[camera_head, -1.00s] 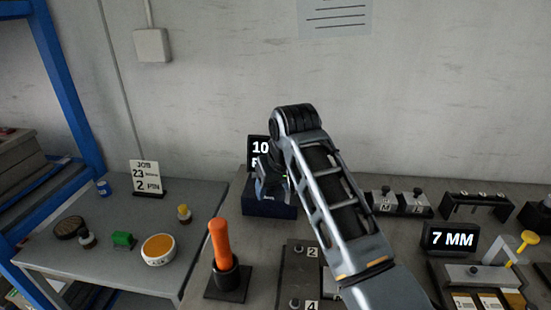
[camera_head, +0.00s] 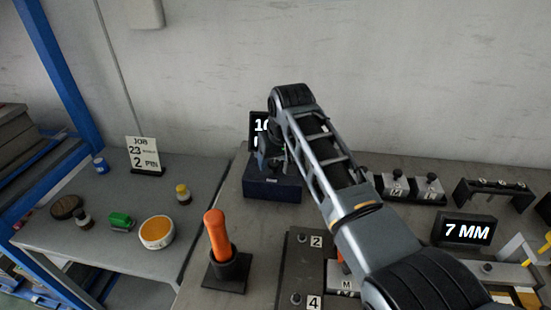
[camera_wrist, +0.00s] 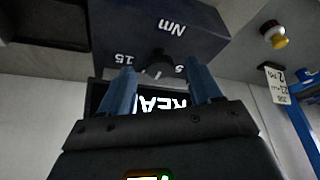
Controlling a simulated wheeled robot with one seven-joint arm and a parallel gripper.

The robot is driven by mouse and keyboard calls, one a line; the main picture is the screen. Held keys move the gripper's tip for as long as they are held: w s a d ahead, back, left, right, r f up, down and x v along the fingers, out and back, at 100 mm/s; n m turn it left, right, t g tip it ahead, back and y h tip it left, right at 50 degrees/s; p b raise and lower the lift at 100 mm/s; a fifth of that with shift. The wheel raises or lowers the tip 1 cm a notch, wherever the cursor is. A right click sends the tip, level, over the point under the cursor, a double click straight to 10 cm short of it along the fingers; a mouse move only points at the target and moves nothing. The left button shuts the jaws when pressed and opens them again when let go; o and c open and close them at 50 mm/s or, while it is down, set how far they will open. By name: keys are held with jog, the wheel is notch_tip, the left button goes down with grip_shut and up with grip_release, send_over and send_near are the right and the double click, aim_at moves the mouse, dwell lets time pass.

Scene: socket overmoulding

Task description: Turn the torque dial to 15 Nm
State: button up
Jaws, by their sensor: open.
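The torque unit is a dark blue box (camera_head: 272,188) on the bench, left of my forearm in the head view. It fills the top of the wrist view (camera_wrist: 210,30), upside down, with "Nm", "15" and "5" printed on it. Its dark dial knob (camera_wrist: 160,62) has a pale mark and sits between the 15 and 5 labels. My gripper (camera_wrist: 163,82) is open, its two blue fingers apart on either side of the knob; I cannot tell if they touch it. The black display (camera_head: 257,130) behind the box starts "10", partly hidden; the wrist view shows "REA" on it.
An orange-handled tool (camera_head: 217,235) stands in a black holder left of my arm. A "7 MM" display (camera_head: 465,230) and metal blocks stand to the right. A side table (camera_head: 90,235) on the left bears a job card (camera_head: 143,153) and small items.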

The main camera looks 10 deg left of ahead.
jog(key=shift+f, duration=0.25)
jog(key=shift+c, duration=0.3)
jog(key=c, duration=1)
